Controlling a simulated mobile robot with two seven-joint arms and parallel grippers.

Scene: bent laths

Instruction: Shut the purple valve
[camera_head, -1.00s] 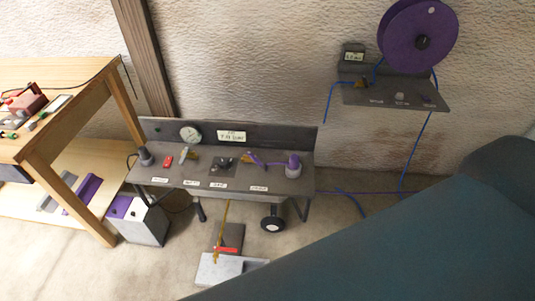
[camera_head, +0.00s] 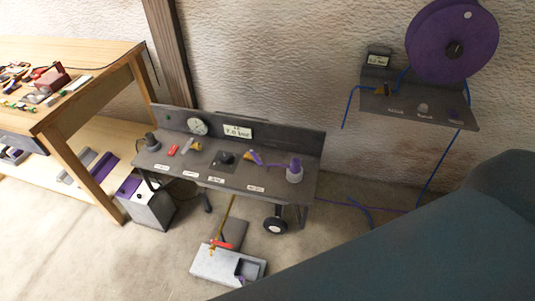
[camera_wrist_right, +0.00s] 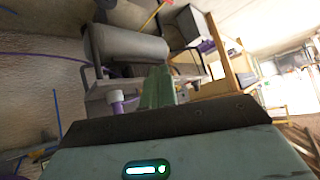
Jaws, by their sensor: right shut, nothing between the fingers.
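The purple valve (camera_head: 257,158) is a purple lever on a small brass body, on the right half of the dark bench panel. A separate purple-topped pale post (camera_head: 294,171) stands just right of it. In the right wrist view a purple-topped post (camera_wrist_right: 116,99) shows left of my fingers, and the lever itself is not clear there. My right gripper (camera_wrist_right: 158,75) has its greenish fingers together, with nothing between them, apparently apart from the bench. It is not visible in the head view, where my big teal arm covers the lower right. My left gripper is not in view.
The wheeled bench (camera_head: 225,181) also carries a gauge (camera_head: 198,127), a display (camera_head: 238,131) and a red-handled part (camera_head: 173,150). A wooden table (camera_head: 75,101) stands left. A wall shelf (camera_head: 418,107) with a purple reel (camera_head: 452,40) is at upper right. A pale box (camera_head: 228,265) lies on the floor.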

